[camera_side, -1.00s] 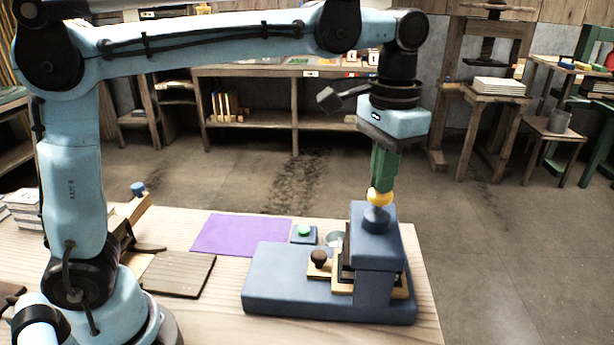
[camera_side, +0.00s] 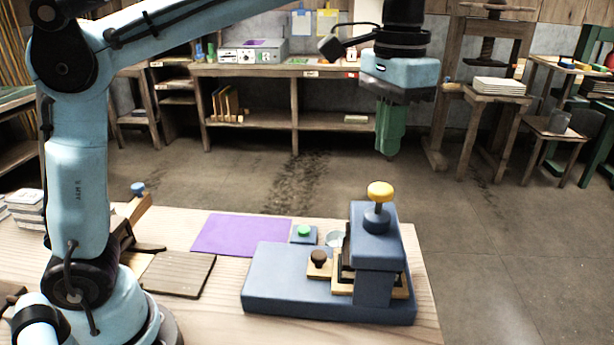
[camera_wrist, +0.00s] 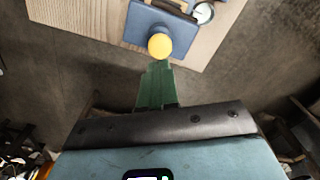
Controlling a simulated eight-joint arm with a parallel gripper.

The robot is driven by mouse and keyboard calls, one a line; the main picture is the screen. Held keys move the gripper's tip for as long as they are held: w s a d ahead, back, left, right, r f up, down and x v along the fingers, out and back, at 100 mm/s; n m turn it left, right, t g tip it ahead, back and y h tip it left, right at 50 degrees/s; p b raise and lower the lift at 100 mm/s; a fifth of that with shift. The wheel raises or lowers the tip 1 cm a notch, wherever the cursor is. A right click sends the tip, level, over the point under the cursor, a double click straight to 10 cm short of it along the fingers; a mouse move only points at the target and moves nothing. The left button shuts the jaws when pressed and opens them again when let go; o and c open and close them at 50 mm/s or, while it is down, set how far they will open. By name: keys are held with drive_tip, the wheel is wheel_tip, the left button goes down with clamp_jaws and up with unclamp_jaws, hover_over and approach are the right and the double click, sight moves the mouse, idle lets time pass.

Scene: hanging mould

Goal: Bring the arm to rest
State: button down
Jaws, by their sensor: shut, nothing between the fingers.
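My gripper (camera_side: 389,155) has green fingers and is shut and empty. In the side view it hangs in the air, pointing down, above the yellow knob (camera_side: 380,191) and clear of it. The knob tops a blue press (camera_side: 372,250) that stands on the wooden table's right end. In the wrist view the green fingers (camera_wrist: 158,68) show below the yellow knob (camera_wrist: 160,46), which sits on the blue press (camera_wrist: 140,25). A wooden piece with a dark knob (camera_side: 319,258) lies in the press's opening.
A purple mat (camera_side: 241,234), a green button on a blue base (camera_side: 304,232) and a slatted wooden board (camera_side: 178,274) lie on the table (camera_side: 225,310). A shelf (camera_side: 270,118) stands behind. The air around my gripper is clear.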

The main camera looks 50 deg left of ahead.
drive_tip(key=shift+r, duration=0.35)
drive_tip(key=shift+a+f, duration=0.1)
drive_tip(key=shift+a, duration=0.1)
drive_tip(key=s+a+f+n+t, duration=0.3)
drive_tip(key=s+a+f+t, duration=0.4)
drive_tip(key=s+a+f, duration=0.3)
drive_tip(key=a+f, duration=0.3)
drive_tip(key=f, duration=0.3)
